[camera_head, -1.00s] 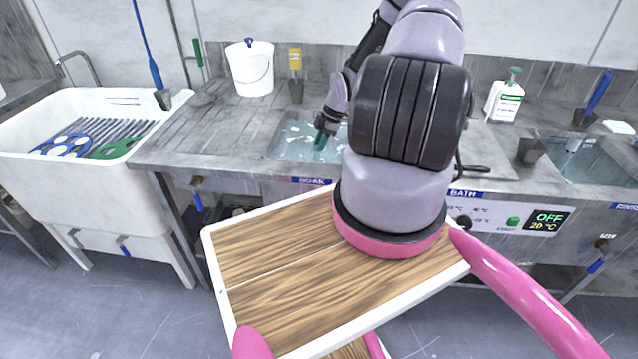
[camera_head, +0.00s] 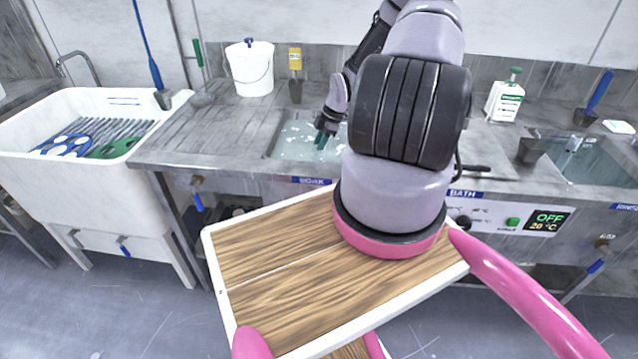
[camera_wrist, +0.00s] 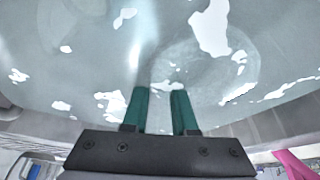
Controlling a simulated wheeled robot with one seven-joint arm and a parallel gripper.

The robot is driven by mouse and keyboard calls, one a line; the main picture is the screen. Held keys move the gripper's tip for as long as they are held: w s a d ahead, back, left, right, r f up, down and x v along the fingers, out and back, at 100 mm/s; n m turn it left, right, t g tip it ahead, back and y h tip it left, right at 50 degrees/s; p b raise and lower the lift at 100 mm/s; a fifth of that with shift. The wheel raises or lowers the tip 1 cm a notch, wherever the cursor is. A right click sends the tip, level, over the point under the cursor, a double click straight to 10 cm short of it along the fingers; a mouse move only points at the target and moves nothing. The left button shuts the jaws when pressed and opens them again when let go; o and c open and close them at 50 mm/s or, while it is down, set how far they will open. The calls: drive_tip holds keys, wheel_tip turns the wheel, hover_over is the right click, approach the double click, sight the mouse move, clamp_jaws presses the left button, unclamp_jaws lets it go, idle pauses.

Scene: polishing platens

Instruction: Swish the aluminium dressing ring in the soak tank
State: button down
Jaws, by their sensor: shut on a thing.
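The soak tank (camera_head: 287,152) is a sunken basin of pale, cloudy water behind the SOAK label. My gripper (camera_head: 322,138) points down into it near its right side, with green fingers. In the wrist view my gripper (camera_wrist: 160,92) has its fingers a little apart, tips at the water. A faint, pale round outline, apparently the aluminium dressing ring (camera_wrist: 172,62), shows under the surface at and beyond the fingertips. My gripper is shut on it. The water and glare blur the ring, and the grip point is unclear. The ring cannot be made out in the head view.
A white bucket (camera_head: 250,68) and a yellow-handled brush (camera_head: 295,75) stand behind the soak tank. A white sink (camera_head: 60,165) is at left. The drainboard (camera_head: 205,128) is clear.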

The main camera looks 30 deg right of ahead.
wheel_tip(320, 180, up, 13)
drive_tip(key=shift+f, duration=0.2)
idle(1.0)
idle(1.2)
